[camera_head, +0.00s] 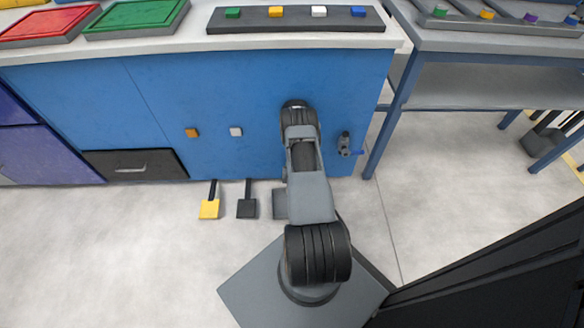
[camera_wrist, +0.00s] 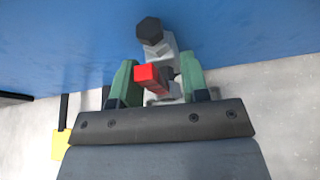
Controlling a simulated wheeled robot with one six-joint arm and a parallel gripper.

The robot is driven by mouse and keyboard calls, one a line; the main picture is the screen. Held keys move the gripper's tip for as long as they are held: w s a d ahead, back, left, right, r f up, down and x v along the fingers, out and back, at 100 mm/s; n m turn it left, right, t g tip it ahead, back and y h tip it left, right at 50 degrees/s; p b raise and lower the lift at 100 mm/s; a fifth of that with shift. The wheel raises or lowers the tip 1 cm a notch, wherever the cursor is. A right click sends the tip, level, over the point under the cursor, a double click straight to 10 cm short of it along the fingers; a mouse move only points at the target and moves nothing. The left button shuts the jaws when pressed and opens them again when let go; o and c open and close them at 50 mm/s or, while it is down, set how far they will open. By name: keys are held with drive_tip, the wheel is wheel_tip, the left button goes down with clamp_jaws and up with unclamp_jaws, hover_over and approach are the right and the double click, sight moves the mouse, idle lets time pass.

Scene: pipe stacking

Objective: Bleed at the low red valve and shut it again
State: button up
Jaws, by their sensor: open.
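The red valve handle (camera_wrist: 148,76) shows in the wrist view as a short red bar on a grey valve body (camera_wrist: 163,52) with a dark hexagonal cap (camera_wrist: 150,29). The valve is at the blue cabinet front, low near the floor. My gripper (camera_wrist: 159,68) is open, with a green finger on each side of the red handle. The handle appears nearer the left finger; I cannot tell whether they touch. In the head view my arm hides the red valve and my fingers.
A second valve with a blue handle (camera_head: 346,146) is right of my arm on the cabinet (camera_head: 235,95). A yellow pedal (camera_head: 209,208) and a dark pedal (camera_head: 247,207) stand on the floor at left. A table leg (camera_head: 388,128) stands at right. A dark drawer (camera_head: 133,165) is low at left.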

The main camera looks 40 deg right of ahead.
drive_tip(key=p+v, duration=0.4)
drive_tip(key=v, duration=1)
drive_tip(key=shift+w, duration=0.15)
idle(0.5)
